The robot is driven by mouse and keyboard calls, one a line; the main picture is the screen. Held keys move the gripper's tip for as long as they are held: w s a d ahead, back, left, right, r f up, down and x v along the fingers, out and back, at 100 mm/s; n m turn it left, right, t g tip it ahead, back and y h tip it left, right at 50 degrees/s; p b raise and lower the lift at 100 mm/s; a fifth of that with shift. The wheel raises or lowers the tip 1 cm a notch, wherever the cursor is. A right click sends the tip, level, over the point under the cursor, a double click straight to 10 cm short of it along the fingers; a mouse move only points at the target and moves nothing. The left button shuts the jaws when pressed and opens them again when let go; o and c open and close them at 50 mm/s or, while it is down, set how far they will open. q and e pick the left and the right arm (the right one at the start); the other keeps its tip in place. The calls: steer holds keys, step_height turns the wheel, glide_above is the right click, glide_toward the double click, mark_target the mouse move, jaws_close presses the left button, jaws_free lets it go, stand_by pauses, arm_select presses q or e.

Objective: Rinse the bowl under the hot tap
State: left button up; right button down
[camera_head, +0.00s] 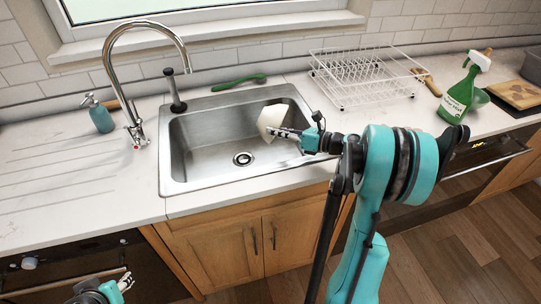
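A cream bowl (270,116) is tilted over the right part of the steel sink (205,118). My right gripper (276,133) appears shut on the bowl's edge, with the arm coming in from the right. The fingers partly cover the bowl's lower side. The chrome tap (110,50) stands at the sink's left, its curved spout ending over the sink's left back part. No water shows at the spout. A small red mark (137,147) is on the tap's base. My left gripper (126,281) is low at the bottom left, away from the counter top; its finger opening is too small to judge.
A black-handled tool (175,92) stands at the sink's back left corner. A teal soap bottle (101,117) is left of the tap. A green brush (239,82) lies behind the sink. A white dish rack (362,78) and green spray bottle (461,95) stand to the right.

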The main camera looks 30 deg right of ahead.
mark_target(268, 142)
steer(key=f, duration=0.1)
steer(key=w+a+f+g+h, duration=0.1)
steer(key=f, duration=0.1)
steer(key=w+f+g+p, duration=0.1)
steer(key=f, duration=0.1)
steer(key=shift+a+f+h, duration=0.25)
steer(key=shift+a+h, duration=0.05)
steer(key=shift+a, duration=0.1)
arm_select(q)
step_height(268, 142, up, 7)
steer(key=p, duration=0.7)
arm_select(e)
steer(key=shift+w+a+f+n+g+h, duration=0.35)
steer(key=shift+w+a+f+g+h, duration=1.15)
steer(key=shift+w+a+g+h, duration=0.8)
steer(key=shift+w+a+f+n+g+h, duration=0.4)
steer(key=shift+w+a+f+g+h, duration=1.05)
steer(key=shift+w+a+g+h, duration=0.9)
steer(key=shift+w+a+f+n+g+h, duration=0.35)
steer(key=shift+w+a+f+g+h, duration=1.15)
steer(key=shift+w+a+g+h, duration=0.75)
steer(key=shift+w+g+y, duration=0.25)
steer(key=shift+g+y, duration=0.05)
steer(key=shift+y, duration=0.1)
